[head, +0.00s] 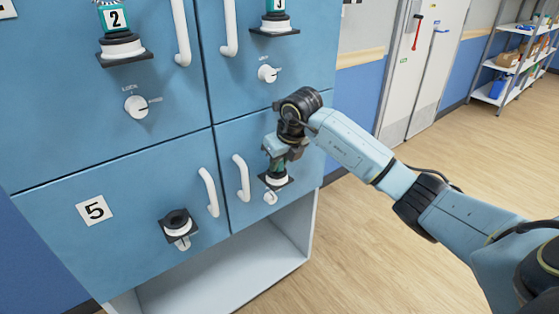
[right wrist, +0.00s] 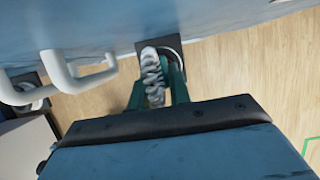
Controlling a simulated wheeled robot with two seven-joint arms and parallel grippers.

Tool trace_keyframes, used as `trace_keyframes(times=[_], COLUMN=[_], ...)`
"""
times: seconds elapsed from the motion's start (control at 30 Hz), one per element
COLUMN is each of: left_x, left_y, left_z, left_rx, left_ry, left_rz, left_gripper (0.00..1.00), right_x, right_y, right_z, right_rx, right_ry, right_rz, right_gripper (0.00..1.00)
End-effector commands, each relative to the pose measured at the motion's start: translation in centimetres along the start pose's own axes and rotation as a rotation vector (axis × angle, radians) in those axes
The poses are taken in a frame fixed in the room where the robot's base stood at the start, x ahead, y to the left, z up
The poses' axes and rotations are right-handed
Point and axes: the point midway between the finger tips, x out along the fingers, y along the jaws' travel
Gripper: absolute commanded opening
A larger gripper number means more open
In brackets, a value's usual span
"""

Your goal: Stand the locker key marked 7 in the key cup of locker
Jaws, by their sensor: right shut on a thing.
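My right gripper (head: 279,160) is at the lower right locker door, pointing down above that door's key cup (head: 275,181). It is shut on a key, whose green part shows just above the cup. The key's pale ridged part (right wrist: 153,75) shows between the fingers in the right wrist view. The key's number is hidden, and I cannot tell whether its foot is in the cup. The key marked 2 (head: 115,19) stands upright in the upper left locker's cup (head: 122,46). Another key (head: 278,6) stands in the upper right cup. My left gripper is not in view.
The cup on locker 5 (head: 178,220) looks empty. White door handles (head: 241,178) stick out close left of my right gripper. White lock knobs (head: 136,107) sit under the cups. An open shelf space (head: 230,275) lies below the doors. The wooden floor on the right is clear.

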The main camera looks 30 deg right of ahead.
Motion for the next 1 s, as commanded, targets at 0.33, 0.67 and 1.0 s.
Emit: trace_keyframes(times=[0.33, 0.67, 1.0], left_x=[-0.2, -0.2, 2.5], left_y=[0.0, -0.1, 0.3], left_z=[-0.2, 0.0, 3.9], left_rx=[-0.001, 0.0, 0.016], left_ry=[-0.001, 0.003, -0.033], left_rz=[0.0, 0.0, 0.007], left_gripper=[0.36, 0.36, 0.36], right_x=[0.2, -0.4, -7.6], right_y=[0.0, 0.0, -0.1], right_z=[-0.1, 0.2, 0.3], right_rx=[0.0, 0.001, -0.002], right_ry=[0.001, -0.001, -0.005], right_rz=[0.0, 0.001, -0.002], right_gripper=[0.41, 0.41, 0.41])
